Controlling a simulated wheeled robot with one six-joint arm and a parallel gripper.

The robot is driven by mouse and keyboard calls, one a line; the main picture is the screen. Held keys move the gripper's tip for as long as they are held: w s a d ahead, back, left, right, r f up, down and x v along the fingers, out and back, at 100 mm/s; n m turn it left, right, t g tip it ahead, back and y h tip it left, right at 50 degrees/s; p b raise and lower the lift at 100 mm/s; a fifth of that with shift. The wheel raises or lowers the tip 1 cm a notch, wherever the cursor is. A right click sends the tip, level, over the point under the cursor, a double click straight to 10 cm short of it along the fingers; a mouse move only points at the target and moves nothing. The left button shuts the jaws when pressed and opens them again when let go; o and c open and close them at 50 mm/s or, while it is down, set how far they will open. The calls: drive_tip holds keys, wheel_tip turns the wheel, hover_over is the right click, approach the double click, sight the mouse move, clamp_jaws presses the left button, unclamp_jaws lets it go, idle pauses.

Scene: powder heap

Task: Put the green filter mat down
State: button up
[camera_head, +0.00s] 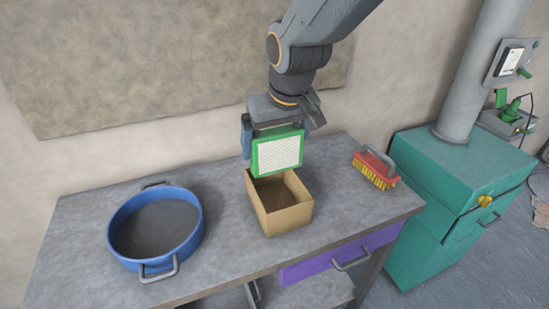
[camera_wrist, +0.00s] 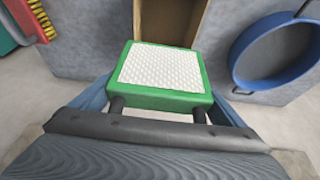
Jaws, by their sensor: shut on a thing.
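The green filter mat (camera_head: 276,153) is a square green frame with a white honeycomb face. My gripper (camera_head: 275,128) is shut on it and holds it above the back of an open cardboard box (camera_head: 287,218) on the grey table. In the head view the mat hangs upright and covers part of the box's back rim. In the wrist view the mat (camera_wrist: 163,77) lies in front of my gripper (camera_wrist: 160,108), with the open box (camera_wrist: 200,22) just beyond it. I cannot tell whether the mat touches the box. The box's inside is partly hidden.
A blue round pan (camera_head: 118,243) with dark grey contents stands left on the table (camera_head: 75,232). A red brush (camera_head: 375,168) with yellow bristles lies at the right. A purple drawer (camera_head: 320,263) is under the table's front edge. A teal cabinet (camera_head: 420,235) stands right of the table.

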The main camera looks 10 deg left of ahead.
sight(280, 140)
drive_tip(key=shift+f+p, duration=0.35)
drive_tip(key=shift+f, duration=1.6)
drive_tip(key=shift+f, duration=0.1)
drive_tip(key=shift+f, duration=0.1)
drive_tip(key=o, duration=0.8)
drive_tip(key=shift+s+d+r, duration=0.1)
drive_tip(key=shift+s+r, duration=0.05)
drive_tip(key=shift+r, duration=0.35)
drive_tip(key=b+v, duration=0.1)
drive_tip(key=v, duration=1)
drive_tip(key=shift+r, duration=0.15)
